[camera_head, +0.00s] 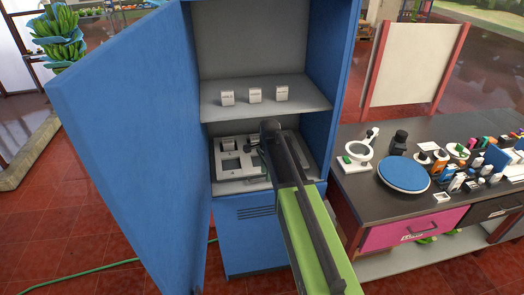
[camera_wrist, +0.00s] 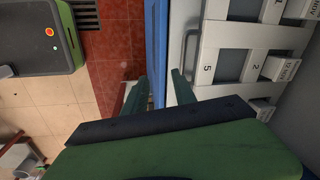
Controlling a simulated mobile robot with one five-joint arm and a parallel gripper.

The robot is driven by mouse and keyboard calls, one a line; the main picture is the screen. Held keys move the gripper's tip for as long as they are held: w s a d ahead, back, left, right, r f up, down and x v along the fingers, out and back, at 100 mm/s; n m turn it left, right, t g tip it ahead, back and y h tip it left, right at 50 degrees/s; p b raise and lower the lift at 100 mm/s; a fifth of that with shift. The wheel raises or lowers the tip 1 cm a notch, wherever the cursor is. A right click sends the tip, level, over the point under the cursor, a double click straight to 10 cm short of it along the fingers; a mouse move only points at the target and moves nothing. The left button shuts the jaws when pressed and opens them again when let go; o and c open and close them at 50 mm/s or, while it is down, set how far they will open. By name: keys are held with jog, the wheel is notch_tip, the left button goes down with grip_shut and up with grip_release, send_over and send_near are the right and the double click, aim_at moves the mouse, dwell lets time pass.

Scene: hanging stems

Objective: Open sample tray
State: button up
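The sample tray (camera_head: 228,177) is a light grey unit with square windows on the lower shelf of the open blue cabinet. In the wrist view the tray (camera_wrist: 228,84) is on the right, turned sideways, with cells marked 5 and 2 and small labelled white blocks in some cells. A slim grey handle (camera_wrist: 188,58) is on its near edge. My gripper (camera_wrist: 159,92) is open and empty, its two green fingers apart, with the tray's edge and a blue cabinet strip beyond them. In the head view my arm reaches into the cabinet and hides the tray's right part.
The blue cabinet door (camera_head: 135,130) stands wide open at left. A shelf (camera_head: 265,106) with three small white boxes (camera_head: 255,95) is above the tray. A dark workbench (camera_head: 375,188) with a magnifier and a blue round pad is at right. The red tiled floor at left is mostly clear.

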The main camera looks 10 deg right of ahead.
aim_at(263, 180)
jog(key=w+r+m+p, duration=0.3)
jog(key=w+r+p, duration=0.15)
jog(key=r, duration=0.35)
jog(key=f+b, duration=0.5)
jog(key=w+f+b, duration=0.1)
jog(key=f+b, duration=0.5)
jog(key=w+f+b, duration=0.1)
jog(key=f+b, duration=0.5)
jog(key=shift+w+f, duration=0.1)
grip_shut()
dwell(0.4)
